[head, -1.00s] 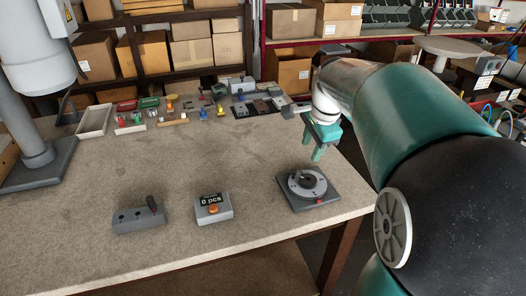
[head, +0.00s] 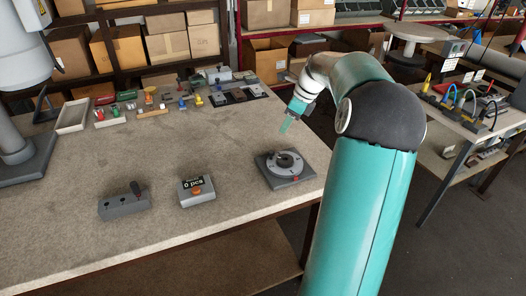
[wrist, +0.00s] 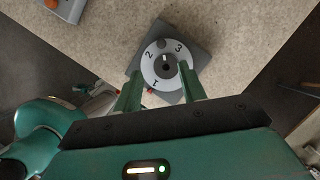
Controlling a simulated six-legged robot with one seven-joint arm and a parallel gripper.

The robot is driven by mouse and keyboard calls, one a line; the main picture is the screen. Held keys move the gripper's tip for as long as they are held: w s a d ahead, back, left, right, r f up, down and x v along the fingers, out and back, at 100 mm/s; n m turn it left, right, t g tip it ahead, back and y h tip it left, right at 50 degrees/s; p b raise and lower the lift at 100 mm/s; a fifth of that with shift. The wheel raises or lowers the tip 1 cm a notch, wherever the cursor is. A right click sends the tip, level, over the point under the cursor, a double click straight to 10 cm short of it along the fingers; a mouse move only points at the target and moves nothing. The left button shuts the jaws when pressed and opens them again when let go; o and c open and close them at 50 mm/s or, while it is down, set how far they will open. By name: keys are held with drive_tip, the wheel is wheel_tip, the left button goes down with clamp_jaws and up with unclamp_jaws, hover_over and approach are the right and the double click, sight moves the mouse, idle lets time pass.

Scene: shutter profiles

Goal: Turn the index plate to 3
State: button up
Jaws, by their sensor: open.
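The index plate (head: 281,160) is a light grey disc on a square dark grey base (head: 268,180) near the table's right edge. In the wrist view the disc (wrist: 150,66) shows the numbers 1, 2 and 3, a dark round knob (wrist: 161,44) between 2 and 3, and a dark centre with a white mark. A red mark (wrist: 150,90) on the base lies closest to 1. My gripper (head: 284,128) is open and empty, above and slightly behind the plate, apart from it. In the wrist view its two green fingers (wrist: 160,73) overlap the plate's near side.
A counter box (head: 196,190) reading 0 pcs and a grey lever box (head: 124,203) stand left of the plate. Trays and small parts line the table's back. The table (head: 190,140) between is clear.

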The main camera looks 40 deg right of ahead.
sight(272, 152)
drive_tip(key=x, duration=1.3)
drive_tip(key=shift+d+f, duration=0.2)
drive_tip(key=shift+f, duration=0.15)
clamp_jaws()
